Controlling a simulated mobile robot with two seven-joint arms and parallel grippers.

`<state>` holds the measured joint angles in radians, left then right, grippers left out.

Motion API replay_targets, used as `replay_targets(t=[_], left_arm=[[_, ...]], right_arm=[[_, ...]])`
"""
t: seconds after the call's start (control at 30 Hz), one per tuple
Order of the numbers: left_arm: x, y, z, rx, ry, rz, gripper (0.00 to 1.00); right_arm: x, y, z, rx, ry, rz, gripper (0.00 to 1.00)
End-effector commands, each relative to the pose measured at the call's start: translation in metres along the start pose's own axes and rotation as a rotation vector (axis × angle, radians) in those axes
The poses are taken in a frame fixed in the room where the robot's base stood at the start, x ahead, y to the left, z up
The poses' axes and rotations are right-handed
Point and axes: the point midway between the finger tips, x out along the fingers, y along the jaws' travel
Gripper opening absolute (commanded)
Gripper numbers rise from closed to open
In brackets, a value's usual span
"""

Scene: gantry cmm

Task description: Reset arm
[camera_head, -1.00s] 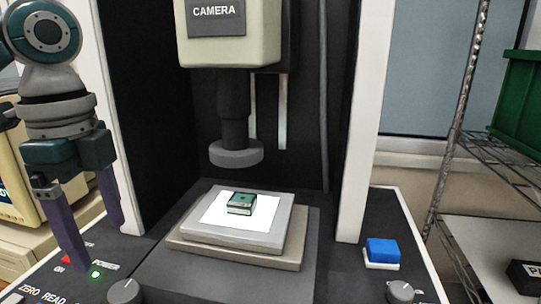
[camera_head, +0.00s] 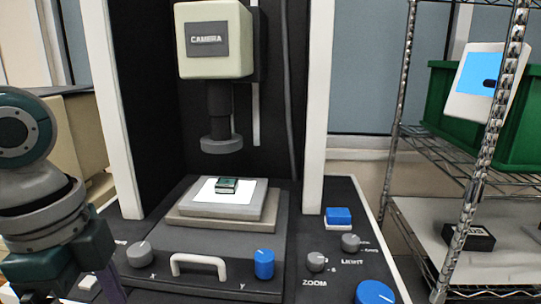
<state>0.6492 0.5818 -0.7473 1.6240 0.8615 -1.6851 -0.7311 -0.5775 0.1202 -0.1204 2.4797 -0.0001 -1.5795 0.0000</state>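My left arm comes in at the left edge, and my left gripper (camera_head: 108,285) points down at the lower left. Its purple fingers are mostly cut off by the bottom edge, so its opening does not show. It is left of and in front of the measuring machine (camera_head: 140,255), near the panel's left side. My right gripper is out of view. A small dark green block (camera_head: 227,185) lies on the white lit plate (camera_head: 205,194) of the stage (camera_head: 190,223), under the camera unit (camera_head: 215,40) and its lens (camera_head: 221,143).
The front panel carries a white handle (camera_head: 198,263), a blue knob (camera_head: 264,264), grey knobs (camera_head: 316,261), a blue button (camera_head: 339,215) and a large blue knob (camera_head: 375,292). A wire rack (camera_head: 480,150) with a green bin (camera_head: 435,95) and a black box (camera_head: 468,237) stands at right.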

Motion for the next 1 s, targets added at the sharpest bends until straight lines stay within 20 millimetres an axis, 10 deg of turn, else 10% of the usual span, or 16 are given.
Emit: replay_targets(t=[0.37,0.87,1.0], left_arm=[[0.027,0.093,-0.053,-0.402,0.207,-0.063,0.84],[0.001,0.168,0.031,-1.212,0.171,-0.232,0.84],[-0.044,0.164,0.027,-1.205,0.175,-0.235,0.84]], right_arm=[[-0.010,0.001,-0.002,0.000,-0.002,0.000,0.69],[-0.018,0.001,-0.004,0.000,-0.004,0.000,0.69],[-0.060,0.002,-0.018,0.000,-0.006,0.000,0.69]])
